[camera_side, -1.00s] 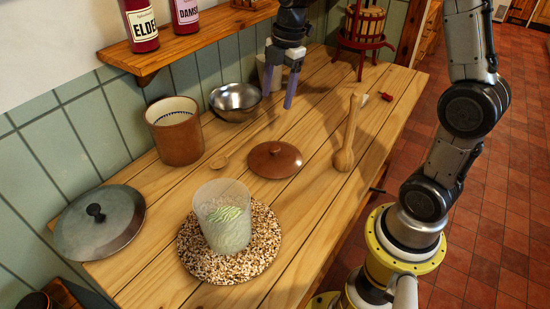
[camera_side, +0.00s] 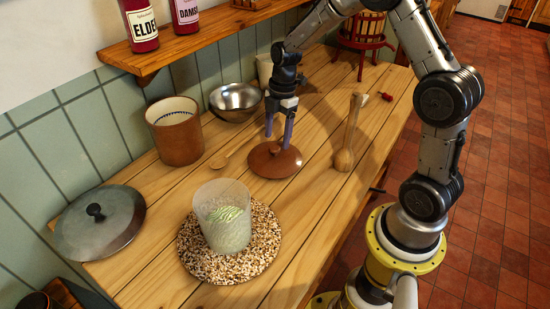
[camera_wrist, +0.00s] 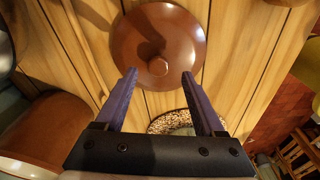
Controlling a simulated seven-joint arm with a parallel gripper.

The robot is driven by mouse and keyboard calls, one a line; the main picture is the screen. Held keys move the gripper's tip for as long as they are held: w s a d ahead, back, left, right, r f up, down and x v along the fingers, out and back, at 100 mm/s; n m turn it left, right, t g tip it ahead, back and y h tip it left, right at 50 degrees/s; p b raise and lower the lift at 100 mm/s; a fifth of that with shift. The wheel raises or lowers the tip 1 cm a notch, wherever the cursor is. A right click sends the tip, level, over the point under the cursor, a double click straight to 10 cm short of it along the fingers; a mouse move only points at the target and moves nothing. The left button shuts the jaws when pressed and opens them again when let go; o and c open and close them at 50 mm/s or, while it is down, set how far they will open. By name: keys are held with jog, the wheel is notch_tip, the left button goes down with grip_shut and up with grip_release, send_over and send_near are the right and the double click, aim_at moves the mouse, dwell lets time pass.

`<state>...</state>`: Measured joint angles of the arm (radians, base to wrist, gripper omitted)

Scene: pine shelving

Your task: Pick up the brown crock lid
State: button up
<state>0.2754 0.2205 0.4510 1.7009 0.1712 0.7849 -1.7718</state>
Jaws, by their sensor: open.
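The brown crock lid (camera_side: 262,165) lies flat on the wooden table, its round knob up. In the wrist view the lid (camera_wrist: 190,40) is at the top centre, with its knob (camera_wrist: 158,67) just beyond the fingertips and between their lines. My gripper (camera_side: 278,144) is open, its two purple fingers pointing down over the lid's far part. In the wrist view my gripper (camera_wrist: 160,75) holds nothing between its fingers. I cannot tell whether the fingertips touch the lid. The brown crock (camera_side: 178,140) stands open to the left, by the tiled wall.
A frosted tumbler (camera_side: 222,225) stands on a speckled round mat (camera_side: 262,262) in front. A metal lid (camera_side: 105,235) lies at left. A steel bowl (camera_side: 236,108) is behind. A wooden spoon (camera_side: 344,158) lies right of the brown lid. A shelf (camera_side: 190,48) with bottles overhangs the back.

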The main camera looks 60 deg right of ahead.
aim_at(275, 147)
jog(key=f, duration=0.4)
jog(key=shift+w+a+f, duration=0.15)
jog(key=shift+a+f, duration=0.1)
grip_shut()
jog(key=shift+r, duration=0.1)
